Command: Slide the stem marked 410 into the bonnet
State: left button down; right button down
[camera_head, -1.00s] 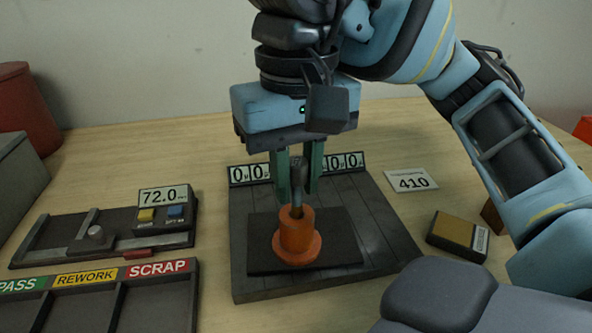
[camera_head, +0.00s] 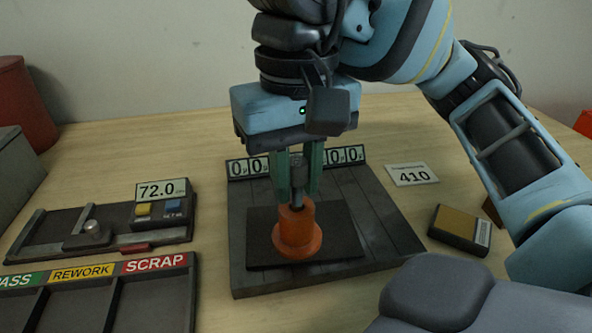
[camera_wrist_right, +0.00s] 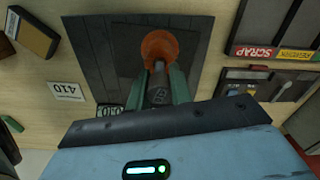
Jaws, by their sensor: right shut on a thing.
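The orange bonnet (camera_head: 297,236) stands upright on a dark pad on the grey base plate (camera_head: 382,215). My right gripper (camera_head: 300,190) is straight above it, pointing down, with its green fingers shut on the grey metal stem (camera_head: 298,172). The stem is close to upright, and its lower end is at the bonnet's top opening; I cannot tell how deep it sits. In the right wrist view the stem (camera_wrist_right: 158,88) runs between the fingers to the bonnet (camera_wrist_right: 172,50). A card marked 410 (camera_head: 412,174) lies right of the plate. My left gripper is not in view.
A gauge with a 72.0 display (camera_head: 162,190) and a sorting tray with PASS, REWORK and SCRAP labels (camera_head: 100,300) are at the left. Number displays (camera_head: 343,156) stand at the plate's back edge. A dark and yellow box (camera_head: 460,229) lies at the right.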

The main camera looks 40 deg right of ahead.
jog(key=shift+f+b, duration=0.3)
jog(key=shift+f, duration=0.15)
jog(key=shift+f, duration=0.35)
dwell(0.5)
dwell(0.5)
jog(key=c, duration=1.2)
grip_release()
jog(key=shift+o, duration=0.2)
